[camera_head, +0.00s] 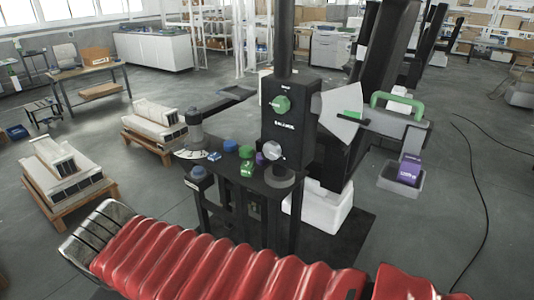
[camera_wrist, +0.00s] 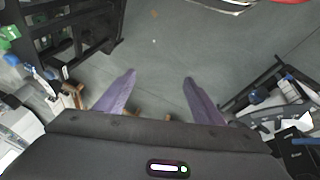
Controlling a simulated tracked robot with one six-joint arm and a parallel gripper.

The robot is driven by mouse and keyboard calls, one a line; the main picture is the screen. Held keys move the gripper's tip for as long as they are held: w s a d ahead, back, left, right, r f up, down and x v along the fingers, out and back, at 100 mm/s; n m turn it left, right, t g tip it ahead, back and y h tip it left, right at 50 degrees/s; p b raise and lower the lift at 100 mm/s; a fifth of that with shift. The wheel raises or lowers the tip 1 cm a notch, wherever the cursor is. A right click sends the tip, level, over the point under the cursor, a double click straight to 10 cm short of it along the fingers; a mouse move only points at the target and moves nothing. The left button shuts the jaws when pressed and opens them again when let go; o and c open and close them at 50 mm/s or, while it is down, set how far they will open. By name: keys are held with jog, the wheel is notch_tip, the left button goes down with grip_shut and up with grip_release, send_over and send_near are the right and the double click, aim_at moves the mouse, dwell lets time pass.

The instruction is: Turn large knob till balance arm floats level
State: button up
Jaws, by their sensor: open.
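A black upright box (camera_head: 296,125) with white lettering stands on a black bench. Its front carries a round green knob (camera_head: 281,104) and a pale round knob (camera_head: 272,151) lower down; I cannot tell which is the larger. To its right are a white fan-shaped plate (camera_head: 341,115) and the grey balance arm (camera_head: 398,127). The arm slopes slightly down to the right in the picture; whether it is truly level is unclear. My gripper (camera_wrist: 160,77) shows only in the wrist view, its purple fingers open and empty over bare floor, away from the knobs.
Small blue, green and purple pieces sit on the bench top (camera_head: 225,165). A green handle (camera_head: 398,103) and a grey tray (camera_head: 401,181) with a purple block (camera_head: 409,169) are at the right. Pallets of pale blocks (camera_head: 62,178) stand left. Floor is open at right.

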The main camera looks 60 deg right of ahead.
jog(key=shift+o, duration=0.6)
jog(key=s+d+f+n+g+h, duration=0.1)
jog(key=d+n+g+h, duration=0.1)
jog(key=d, duration=1)
jog(key=shift+f+g+h, duration=0.25)
jog(key=shift+g+h, duration=0.55)
jog(key=shift+h, duration=0.3)
jog(key=n+g+h, duration=0.4)
jog(key=n+h, duration=0.7)
jog(key=n, duration=0.1)
send_near(269, 151)
jog(key=v, duration=0.5)
jog(key=shift+f, duration=0.1)
jog(key=shift+d, duration=0.15)
jog(key=x, duration=1.3)
jog(key=shift+s+d, duration=0.2)
jog(key=shift+d, duration=0.05)
jog(key=shift+c, duration=0.6)
